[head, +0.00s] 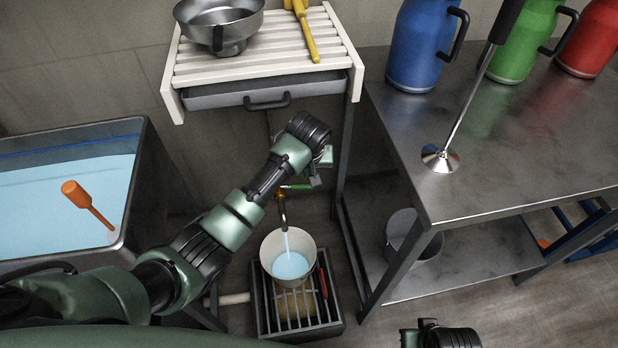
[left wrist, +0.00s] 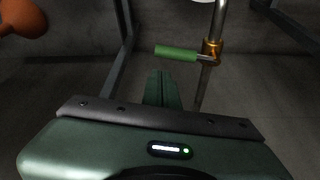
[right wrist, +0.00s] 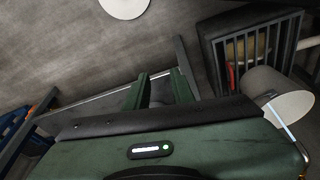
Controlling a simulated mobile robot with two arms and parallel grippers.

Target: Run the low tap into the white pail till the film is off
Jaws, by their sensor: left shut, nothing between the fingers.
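The low tap (head: 282,207) has a green lever handle (left wrist: 177,52) on a brass valve (left wrist: 211,52). A pale blue stream runs from its spout into the white pail (head: 307,246). The pail stands upright on a grated stand and holds pale blue liquid (head: 291,266); I cannot make out any film. My left gripper (head: 316,180) is close by the handle. In the left wrist view its fingers (left wrist: 163,75) are shut and empty, just short of the handle. My right gripper (right wrist: 158,82) is open and empty. The pail and stream also show in the right wrist view (right wrist: 280,92).
A tank (head: 146,150) of pale blue liquid with an orange-handled tool (head: 88,205) is at left. A slatted shelf (head: 262,66) overhangs the tap. A steel table (head: 500,150) at right bears jugs; a metal pail (head: 412,235) stands underneath. The grated stand (head: 262,310) has dark edges.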

